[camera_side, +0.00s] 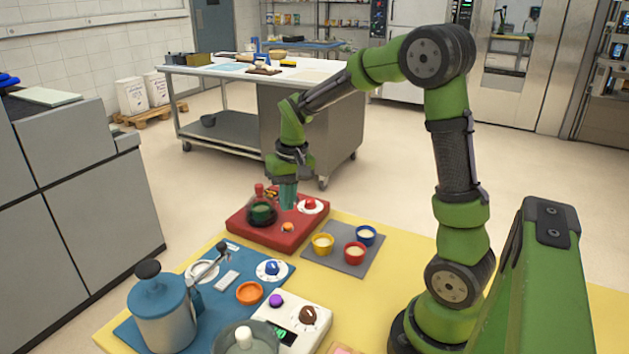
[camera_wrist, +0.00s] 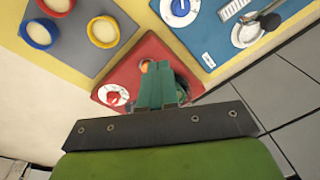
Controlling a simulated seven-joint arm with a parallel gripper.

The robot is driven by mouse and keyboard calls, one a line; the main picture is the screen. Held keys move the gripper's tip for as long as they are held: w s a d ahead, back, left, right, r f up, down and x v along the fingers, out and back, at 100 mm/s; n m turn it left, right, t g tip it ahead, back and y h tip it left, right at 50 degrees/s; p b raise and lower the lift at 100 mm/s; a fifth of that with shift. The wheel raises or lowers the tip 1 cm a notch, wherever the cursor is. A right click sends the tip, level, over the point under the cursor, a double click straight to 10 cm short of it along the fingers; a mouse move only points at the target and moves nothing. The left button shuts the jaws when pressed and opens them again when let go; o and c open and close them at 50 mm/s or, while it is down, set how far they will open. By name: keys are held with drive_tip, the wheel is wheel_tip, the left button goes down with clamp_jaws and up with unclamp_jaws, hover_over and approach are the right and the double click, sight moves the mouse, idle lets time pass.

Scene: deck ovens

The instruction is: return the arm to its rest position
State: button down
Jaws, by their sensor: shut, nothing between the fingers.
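My gripper (camera_side: 289,204) is a teal pair of fingers on my green arm, pointing down over the far part of the red board (camera_side: 270,238). In the wrist view the fingers (camera_wrist: 158,68) lie close together with nothing between them, against the red board (camera_wrist: 135,72). A dark glass pot with a red top (camera_side: 261,212) stands just left of the fingers in the side view. A dial with a red knob (camera_side: 311,205) is to their right, and a small orange knob (camera_side: 288,227) is nearer the front. Whether the fingertips touch anything is unclear.
A grey mat (camera_side: 342,266) with yellow, blue and red cups lies right of the red board. A blue board (camera_side: 222,300) with a blue-lidded pot (camera_side: 163,310) and an orange bowl (camera_side: 249,293) lies in front. A steel table (camera_side: 310,125) stands behind. Space above the boards looks clear.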

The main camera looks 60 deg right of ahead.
drive_tip(key=s+a+r+n+t, duration=0.1)
drive_tip(key=s+a+r+t, duration=0.2)
drive_tip(key=s+a+r, duration=0.2)
drive_tip(key=s+a+r+n+t+y, duration=0.1)
drive_tip(key=s+a+r+t, duration=0.1)
drive_tip(key=s+a+r, duration=0.3)
drive_tip(key=s+a, duration=0.3)
drive_tip(key=s, duration=0.1)
drive_tip(key=shift+a+t, duration=0.3)
drive_tip(key=shift+t, duration=0.1)
